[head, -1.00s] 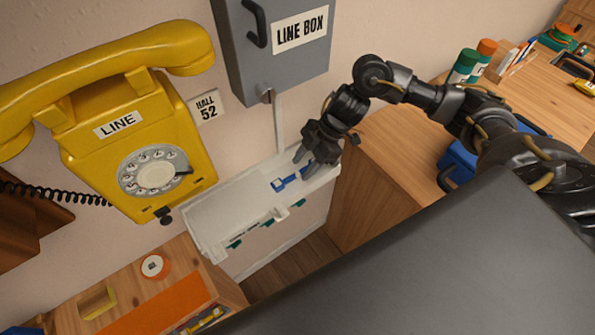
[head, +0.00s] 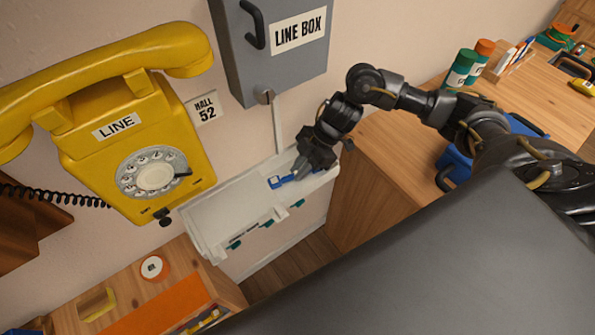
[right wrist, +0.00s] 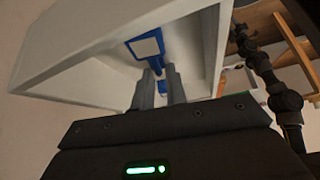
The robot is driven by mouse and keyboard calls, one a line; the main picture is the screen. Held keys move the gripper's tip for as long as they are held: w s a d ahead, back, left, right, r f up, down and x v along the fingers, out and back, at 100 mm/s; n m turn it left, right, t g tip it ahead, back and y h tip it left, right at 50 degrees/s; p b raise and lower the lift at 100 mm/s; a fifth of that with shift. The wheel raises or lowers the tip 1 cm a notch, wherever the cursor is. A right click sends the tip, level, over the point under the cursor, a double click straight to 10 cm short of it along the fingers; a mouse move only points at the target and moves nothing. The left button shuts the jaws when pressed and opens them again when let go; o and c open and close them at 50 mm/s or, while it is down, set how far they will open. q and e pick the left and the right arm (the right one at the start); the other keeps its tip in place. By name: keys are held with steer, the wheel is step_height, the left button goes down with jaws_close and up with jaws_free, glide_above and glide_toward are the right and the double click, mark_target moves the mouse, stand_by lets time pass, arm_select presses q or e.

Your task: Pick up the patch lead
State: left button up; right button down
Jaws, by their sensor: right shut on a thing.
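The patch lead (head: 279,181) shows as a small blue piece with a pale label, on or just above the white ledge (head: 203,215) below the grey box. It also shows in the right wrist view (right wrist: 146,46), blue with a white label face. My right gripper (head: 298,172) comes down over its right end and is shut on it. In the right wrist view the two fingers (right wrist: 160,80) stand close on either side of its narrow blue end. The fingers hide part of it, and I cannot tell whether it still touches the ledge. My left gripper is not in view.
The yellow dial phone (head: 135,130) hangs at the left, with the grey line box (head: 272,45) above the ledge. A wooden cabinet (head: 375,185) with a blue case (head: 457,165) stands close at the right. A low wooden shelf (head: 130,285) is at the bottom left.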

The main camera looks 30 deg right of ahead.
mark_target(290, 174)
steer(key=shift+w+r, duration=0.1)
steer(key=shift+r, duration=0.35)
step_height(290, 174, up, 2)
steer(key=shift+r, duration=0.1)
steer(key=s+d+r+p, duration=0.3)
steer(key=s+r+p, duration=0.3)
steer(key=s+r, duration=0.4)
steer(key=shift+s, duration=1.95)
steer(key=shift+w, duration=0.1)
